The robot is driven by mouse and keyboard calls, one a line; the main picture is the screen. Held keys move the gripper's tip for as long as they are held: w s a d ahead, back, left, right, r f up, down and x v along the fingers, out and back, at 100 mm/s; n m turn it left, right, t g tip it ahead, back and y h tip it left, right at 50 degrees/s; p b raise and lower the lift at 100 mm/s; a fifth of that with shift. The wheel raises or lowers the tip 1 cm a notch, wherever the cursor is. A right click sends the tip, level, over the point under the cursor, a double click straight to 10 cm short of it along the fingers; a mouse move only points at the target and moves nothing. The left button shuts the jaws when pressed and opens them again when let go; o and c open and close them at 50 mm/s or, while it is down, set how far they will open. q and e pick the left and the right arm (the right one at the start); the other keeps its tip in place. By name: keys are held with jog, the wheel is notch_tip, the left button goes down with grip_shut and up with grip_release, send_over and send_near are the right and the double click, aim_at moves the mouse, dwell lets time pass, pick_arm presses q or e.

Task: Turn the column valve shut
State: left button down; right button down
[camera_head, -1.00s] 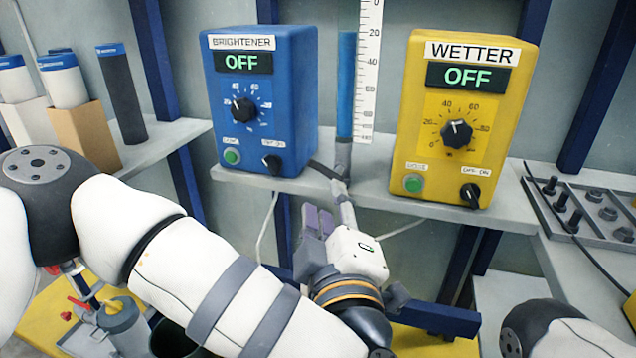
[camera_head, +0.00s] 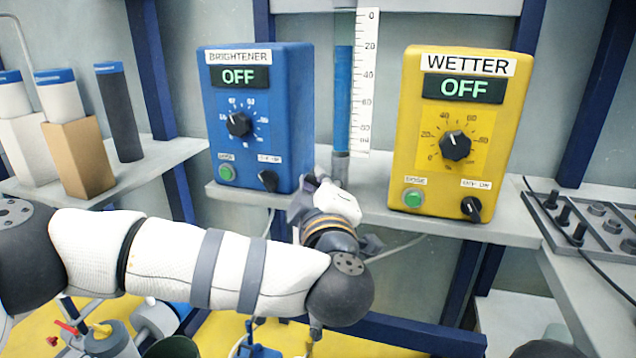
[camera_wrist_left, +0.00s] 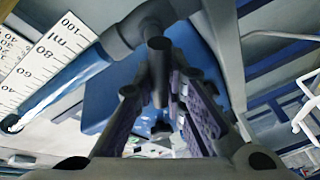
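The measuring column (camera_head: 342,100), a tube with blue liquid, stands between the blue and yellow boxes. It also shows slanted in the left wrist view (camera_wrist_left: 65,88). Its grey valve fitting (camera_wrist_left: 138,28) is close in front of the left wrist camera, with a short grey lever (camera_wrist_left: 160,65) pointing between the fingers. In the head view my gripper and wrist hide the valve. My left gripper (camera_wrist_left: 157,88) has its purple-padded fingers apart on both sides of the lever, with gaps visible; contact cannot be told. My left gripper (camera_head: 312,188) is at the shelf edge below the column. My right gripper is out of view.
The BRIGHTENER box (camera_head: 290,120), reading OFF, is left of the column. The WETTER box (camera_head: 410,130), reading OFF, is to the right. A white scale (camera_head: 363,90) stands beside the column. The grey shelf (camera_head: 385,205) runs underneath. Bottles and cartons stand at left.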

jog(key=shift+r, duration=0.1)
